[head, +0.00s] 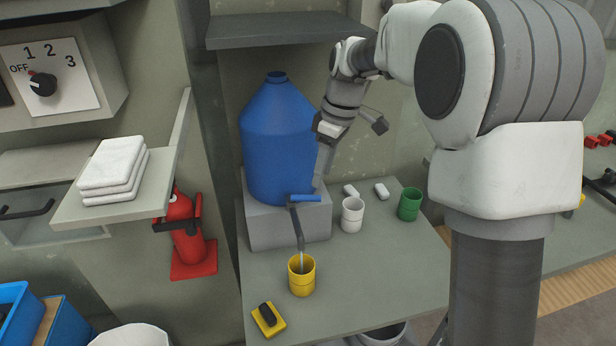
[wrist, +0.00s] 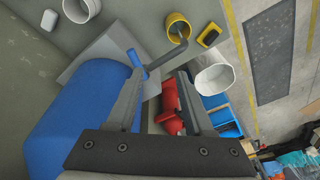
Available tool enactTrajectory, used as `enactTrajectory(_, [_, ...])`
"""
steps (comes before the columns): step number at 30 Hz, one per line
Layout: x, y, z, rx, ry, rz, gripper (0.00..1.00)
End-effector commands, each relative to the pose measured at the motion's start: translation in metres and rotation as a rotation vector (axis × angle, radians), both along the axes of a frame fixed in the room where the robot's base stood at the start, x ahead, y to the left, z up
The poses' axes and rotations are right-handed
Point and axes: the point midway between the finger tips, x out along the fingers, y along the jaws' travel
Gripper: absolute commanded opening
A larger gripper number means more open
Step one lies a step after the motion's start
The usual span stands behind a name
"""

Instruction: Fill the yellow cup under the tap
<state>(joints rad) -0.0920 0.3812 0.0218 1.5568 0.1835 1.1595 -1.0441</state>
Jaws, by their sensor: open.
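The yellow cup (head: 301,279) stands upright on the counter, directly under the spout (head: 298,234) of the tap. It also shows in the wrist view (wrist: 177,27). A thin pale streak, which looks like water, runs from the spout's end into the cup; the fill level cannot be told. The tap's blue handle (head: 306,198) sits at the front of the blue jug (head: 277,140), and the handle shows in the wrist view too (wrist: 136,58). My gripper (head: 319,186) is beside the handle. Its two fingers are apart with nothing held between them in the wrist view (wrist: 158,78).
A white cup (head: 352,216) and a green cup (head: 409,205) stand right of the tap. A yellow sponge-like block (head: 278,326) with a black top lies in front of the yellow cup. A shelf with folded white towels (head: 112,165) and a red extinguisher (head: 184,228) are left.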

Motion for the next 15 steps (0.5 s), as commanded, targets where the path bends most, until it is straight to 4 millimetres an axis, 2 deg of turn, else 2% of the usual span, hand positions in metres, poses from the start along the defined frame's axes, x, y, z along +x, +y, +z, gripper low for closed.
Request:
enactTrajectory(1, [0.005, 0.008, 0.022, -0.056, -0.051, 0.096, 0.52])
enactTrajectory(3, [0.01, 0.013, 0.039, -0.126, -0.109, 0.208, 0.52])
enactTrajectory(7, [0.018, 0.019, 0.059, -0.211, -0.176, 0.34, 0.52])
enactTrajectory(11, [0.021, 0.02, 0.061, -0.241, -0.196, 0.384, 0.52])
enactTrajectory(15, [0.024, 0.02, 0.046, -0.241, -0.195, 0.385, 0.52])
